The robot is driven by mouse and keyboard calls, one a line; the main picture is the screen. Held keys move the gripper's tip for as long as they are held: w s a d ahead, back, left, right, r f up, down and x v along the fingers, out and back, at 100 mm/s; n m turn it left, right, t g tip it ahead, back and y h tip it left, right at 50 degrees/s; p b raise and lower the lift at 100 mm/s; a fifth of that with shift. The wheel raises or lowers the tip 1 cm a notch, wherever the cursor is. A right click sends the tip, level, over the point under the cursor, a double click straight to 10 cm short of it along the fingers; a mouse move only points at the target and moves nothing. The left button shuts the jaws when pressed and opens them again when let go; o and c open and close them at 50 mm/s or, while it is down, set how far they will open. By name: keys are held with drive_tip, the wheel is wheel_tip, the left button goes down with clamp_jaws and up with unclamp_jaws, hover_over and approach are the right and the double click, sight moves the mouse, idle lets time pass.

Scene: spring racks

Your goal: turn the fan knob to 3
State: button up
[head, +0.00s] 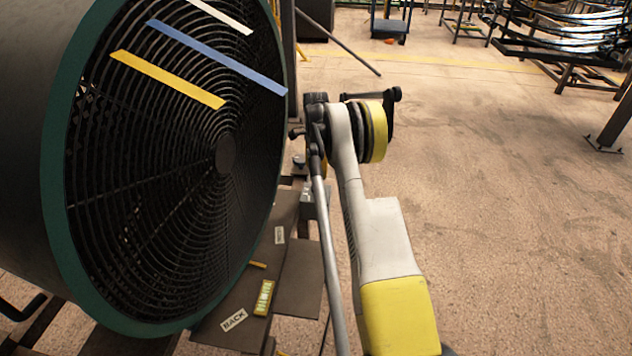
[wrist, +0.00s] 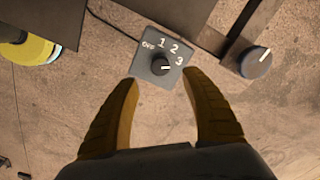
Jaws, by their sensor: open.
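The fan (head: 180,165) fills the left of the head view, with a dark round grille and green rim. In the wrist view, a grey control box (wrist: 146,72) is marked OFF, 1, 2 and 3. Its black fan knob (wrist: 160,67) has a white mark pointing right, close to the 3; I cannot tell if it lines up exactly. My gripper (wrist: 161,77) is open, its two yellow-brown fingers spread on either side of the box's lower part. The knob lies between and just beyond the fingertips, and nothing is held.
A second round grey knob (wrist: 257,62) with a white mark sits right of the box, by a dark bar. Coloured strips (head: 168,78) lie across the fan grille. Racks (head: 560,40) stand at the back right. The floor (head: 490,200) to the right is clear.

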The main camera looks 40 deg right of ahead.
sight(316, 185)
wheel_tip(316, 185, up, 4)
idle(0.7)
